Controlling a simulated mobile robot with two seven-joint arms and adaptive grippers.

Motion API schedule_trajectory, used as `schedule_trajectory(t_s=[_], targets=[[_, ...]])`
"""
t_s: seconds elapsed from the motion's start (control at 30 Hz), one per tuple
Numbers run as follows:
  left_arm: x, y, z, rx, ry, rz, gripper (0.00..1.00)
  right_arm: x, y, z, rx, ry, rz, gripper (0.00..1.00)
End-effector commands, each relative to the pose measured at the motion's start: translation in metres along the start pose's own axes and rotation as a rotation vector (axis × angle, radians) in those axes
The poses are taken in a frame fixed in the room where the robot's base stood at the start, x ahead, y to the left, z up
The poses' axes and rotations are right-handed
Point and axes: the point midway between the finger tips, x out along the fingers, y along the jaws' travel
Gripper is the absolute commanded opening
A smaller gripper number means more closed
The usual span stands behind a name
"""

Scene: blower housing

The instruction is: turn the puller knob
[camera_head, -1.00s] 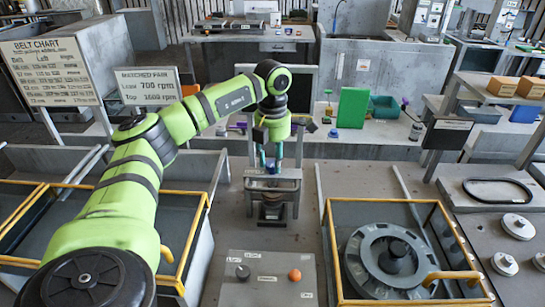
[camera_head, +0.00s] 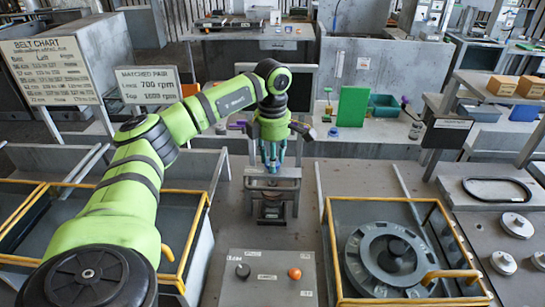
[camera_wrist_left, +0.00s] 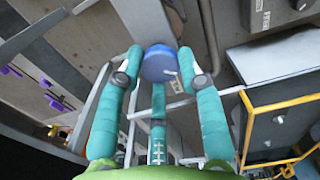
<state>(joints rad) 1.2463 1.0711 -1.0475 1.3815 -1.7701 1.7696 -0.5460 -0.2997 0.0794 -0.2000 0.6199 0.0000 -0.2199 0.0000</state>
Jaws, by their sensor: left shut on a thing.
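The puller knob (camera_wrist_left: 158,62) is a round blue knob in the left wrist view. It sits between the tips of the teal fingers of my left gripper (camera_head: 271,167). The left gripper (camera_wrist_left: 160,72) is shut on it, with a finger on either side and a third below. In the head view the gripper points down over the grey puller frame (camera_head: 286,184), and its fingers hide the knob. My right gripper is in neither view.
A control box (camera_head: 268,287) with a black and an orange knob stands in front. Yellow-railed bays lie on both sides; the right one holds a grey blower wheel (camera_head: 365,275). A green panel (camera_head: 353,106) stands on the bench behind.

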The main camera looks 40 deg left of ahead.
Motion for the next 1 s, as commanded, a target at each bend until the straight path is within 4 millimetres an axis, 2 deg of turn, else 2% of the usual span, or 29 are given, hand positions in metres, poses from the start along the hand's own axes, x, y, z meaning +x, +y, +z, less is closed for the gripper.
schedule_trajectory(t_s=[0.27, 0.3, 0.33, 0.37, 0.77, 0.87, 1.0], targets=[[0.004, -0.002, -0.001, 0.002, 0.007, -0.008, 0.05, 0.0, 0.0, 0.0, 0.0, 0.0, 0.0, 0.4], [0.004, -0.002, -0.001, 0.002, 0.007, -0.009, 0.45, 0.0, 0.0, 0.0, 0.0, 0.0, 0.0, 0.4], [0.004, -0.002, -0.001, 0.002, 0.007, -0.008, 0.57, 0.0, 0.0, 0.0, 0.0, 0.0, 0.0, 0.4], [0.003, -0.002, -0.001, 0.002, 0.007, -0.008, 0.61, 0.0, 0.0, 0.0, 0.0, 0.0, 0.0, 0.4], [-0.004, 0.0, 0.0, -0.001, 0.0, -0.001, 0.61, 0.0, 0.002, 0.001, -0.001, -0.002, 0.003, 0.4], [-0.018, 0.0, 0.001, 0.0, -0.002, 0.001, 0.61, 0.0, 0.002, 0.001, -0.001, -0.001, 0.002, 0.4], [-0.047, 0.0, 0.002, 0.0, -0.003, 0.001, 0.61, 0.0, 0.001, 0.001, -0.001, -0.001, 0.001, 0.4]])
